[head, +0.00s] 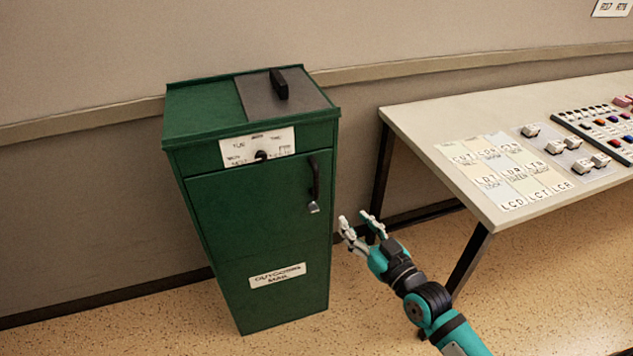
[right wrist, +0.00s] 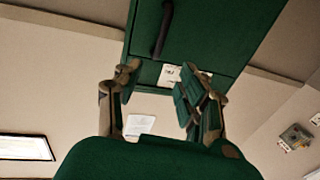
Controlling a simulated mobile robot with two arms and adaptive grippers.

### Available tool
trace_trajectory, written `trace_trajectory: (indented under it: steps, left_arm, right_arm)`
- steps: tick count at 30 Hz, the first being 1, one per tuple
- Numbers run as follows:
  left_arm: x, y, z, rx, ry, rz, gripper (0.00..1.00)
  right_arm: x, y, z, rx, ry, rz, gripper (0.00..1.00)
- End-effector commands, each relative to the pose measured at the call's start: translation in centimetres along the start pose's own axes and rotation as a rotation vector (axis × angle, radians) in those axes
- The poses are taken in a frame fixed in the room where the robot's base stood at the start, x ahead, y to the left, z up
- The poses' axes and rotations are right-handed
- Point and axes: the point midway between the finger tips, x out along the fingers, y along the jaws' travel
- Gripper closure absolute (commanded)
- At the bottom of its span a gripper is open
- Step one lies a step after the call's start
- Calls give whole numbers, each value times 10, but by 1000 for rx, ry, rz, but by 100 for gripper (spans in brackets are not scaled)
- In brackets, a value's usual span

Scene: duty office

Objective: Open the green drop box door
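The green drop box (head: 190,110) stands against the wall in the head view. Its front door (head: 255,225) looks shut, flush with the box front. A dark vertical handle (head: 316,178) is on the door's upper right, with a small silver fitting (head: 313,207) just below it. The handle also shows at the top of the right wrist view (right wrist: 163,30). My right gripper (head: 357,221) is open and empty, to the right of the box and lower than the handle, apart from it. Its spread fingers show in the right wrist view (right wrist: 158,78). My left gripper is not in view.
A table (head: 420,125) with lettered cards and rows of small coloured pieces stands to the right; its dark leg (head: 470,262) is near my right arm. A grey lid panel (head: 300,95) with a black grip tops the box. Floor in front is clear.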

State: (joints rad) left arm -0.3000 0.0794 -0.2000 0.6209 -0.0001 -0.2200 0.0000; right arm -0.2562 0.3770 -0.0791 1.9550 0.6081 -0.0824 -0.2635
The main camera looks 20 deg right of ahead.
Motion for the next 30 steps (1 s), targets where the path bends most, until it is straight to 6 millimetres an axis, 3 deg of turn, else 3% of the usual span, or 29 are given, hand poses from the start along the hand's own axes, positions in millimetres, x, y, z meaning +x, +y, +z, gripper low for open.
trace_trajectory:
  steps: [5,21,30]
  left_arm:
    - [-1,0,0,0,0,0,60]
    - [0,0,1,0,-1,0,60]
    - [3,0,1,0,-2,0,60]
  right_arm:
    - [20,0,-4,3,7,0,60]
    - [135,0,-3,2,5,0,60]
    - [169,0,-2,0,2,0,60]
